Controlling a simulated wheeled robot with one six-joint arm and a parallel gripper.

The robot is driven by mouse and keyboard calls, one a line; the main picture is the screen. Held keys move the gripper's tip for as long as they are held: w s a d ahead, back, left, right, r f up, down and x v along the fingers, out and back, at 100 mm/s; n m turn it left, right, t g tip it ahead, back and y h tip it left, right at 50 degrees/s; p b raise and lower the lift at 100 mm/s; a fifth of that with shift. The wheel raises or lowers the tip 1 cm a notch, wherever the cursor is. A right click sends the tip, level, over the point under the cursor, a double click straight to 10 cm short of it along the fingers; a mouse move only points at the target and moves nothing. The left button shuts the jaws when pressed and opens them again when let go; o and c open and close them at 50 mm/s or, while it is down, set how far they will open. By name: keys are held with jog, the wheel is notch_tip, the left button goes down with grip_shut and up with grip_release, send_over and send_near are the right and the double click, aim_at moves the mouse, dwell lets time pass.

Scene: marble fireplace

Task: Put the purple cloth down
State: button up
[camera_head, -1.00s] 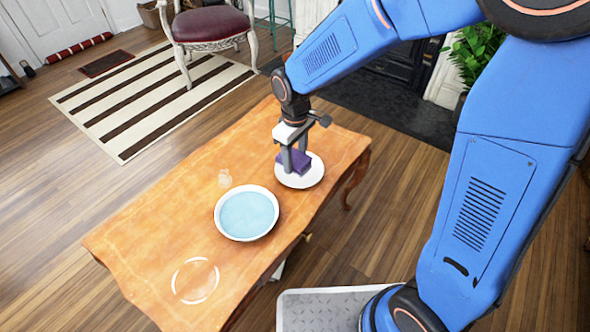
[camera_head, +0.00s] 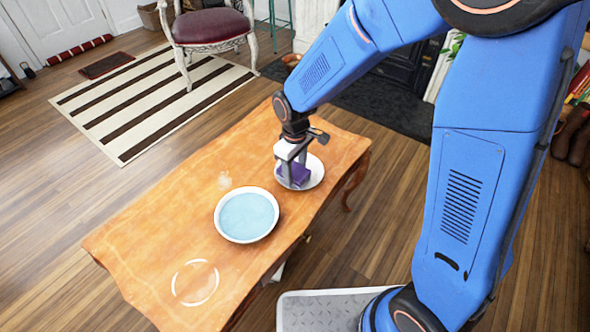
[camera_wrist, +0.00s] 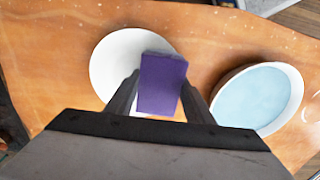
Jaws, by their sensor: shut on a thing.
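The purple cloth (camera_head: 298,174) is a small folded block between the fingers of my gripper (camera_head: 292,180). My gripper is shut on it and points down over the white plate (camera_head: 317,172) at the far right part of the wooden table. In the wrist view the cloth (camera_wrist: 161,84) lies between the two dark fingers (camera_wrist: 160,98), over the right part of the plate (camera_wrist: 113,62). I cannot tell whether the cloth touches the plate.
A white bowl of blue water (camera_head: 247,215) stands beside the plate on the wooden table (camera_head: 150,242). The table's near left part is otherwise clear.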

aim_at(295, 170)
jog(key=shift+f, duration=0.25)
jog(key=o, duration=1.1)
notch_tip(295, 170, up, 13)
jog(key=shift+r, duration=0.1)
